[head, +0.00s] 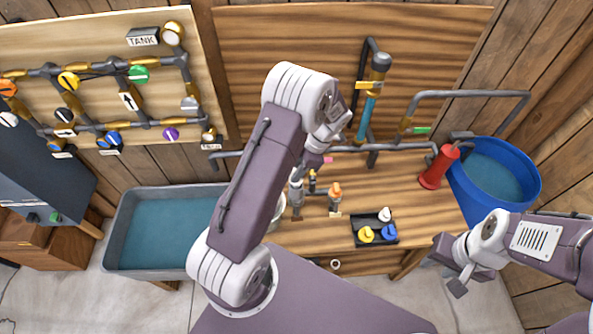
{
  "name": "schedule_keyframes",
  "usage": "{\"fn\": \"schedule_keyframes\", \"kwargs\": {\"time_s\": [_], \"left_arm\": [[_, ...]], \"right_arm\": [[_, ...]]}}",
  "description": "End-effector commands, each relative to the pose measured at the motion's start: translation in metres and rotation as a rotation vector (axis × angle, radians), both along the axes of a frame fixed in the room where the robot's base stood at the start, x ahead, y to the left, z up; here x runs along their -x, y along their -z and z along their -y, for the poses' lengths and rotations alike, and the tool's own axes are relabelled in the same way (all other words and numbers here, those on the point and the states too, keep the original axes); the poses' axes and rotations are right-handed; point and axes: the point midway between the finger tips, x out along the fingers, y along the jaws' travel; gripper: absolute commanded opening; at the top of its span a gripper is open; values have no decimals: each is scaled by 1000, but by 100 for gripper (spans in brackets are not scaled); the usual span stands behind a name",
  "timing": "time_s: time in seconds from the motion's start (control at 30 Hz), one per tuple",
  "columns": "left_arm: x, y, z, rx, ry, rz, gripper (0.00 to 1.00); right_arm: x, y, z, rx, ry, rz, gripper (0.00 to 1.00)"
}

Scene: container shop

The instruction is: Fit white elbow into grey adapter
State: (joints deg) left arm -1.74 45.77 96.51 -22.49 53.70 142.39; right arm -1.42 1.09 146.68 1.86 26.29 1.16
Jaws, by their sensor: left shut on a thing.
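My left gripper (303,172) is above the back of the workbench, below the bent wrist of my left arm. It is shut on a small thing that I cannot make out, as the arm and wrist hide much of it. A grey fitting (297,200) stands upright on the bench just below it; I cannot tell whether it is the grey adapter or whether they touch. A small white fitting (385,214) lies in a black tray (374,243); its shape is too small to tell. My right gripper (452,267) is open and empty in front of the bench, at the right.
The tray also holds a yellow fitting (366,234) and a blue fitting (389,232). An orange-topped fitting (335,196) stands beside the grey one. A red cylinder (438,167) and blue barrel (530,186) are right; a grey water tank (113,235) is left. Pipes run along the back.

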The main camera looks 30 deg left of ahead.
Motion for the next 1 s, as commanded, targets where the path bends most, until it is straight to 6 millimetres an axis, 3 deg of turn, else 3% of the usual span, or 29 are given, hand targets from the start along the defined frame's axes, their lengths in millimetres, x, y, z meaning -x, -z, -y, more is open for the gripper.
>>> {"fn": "schedule_keyframes", "kwargs": {"time_s": [0.57, 1.0], "left_arm": [[1, 16, 0, 0, 0, 0, 0], [1, 15, 0, 0, 0, 0, 0]], "right_arm": [[0, 17, 0, 0, 0, 0, 36], [0, 17, 0, 0, 0, 0, 36]]}}
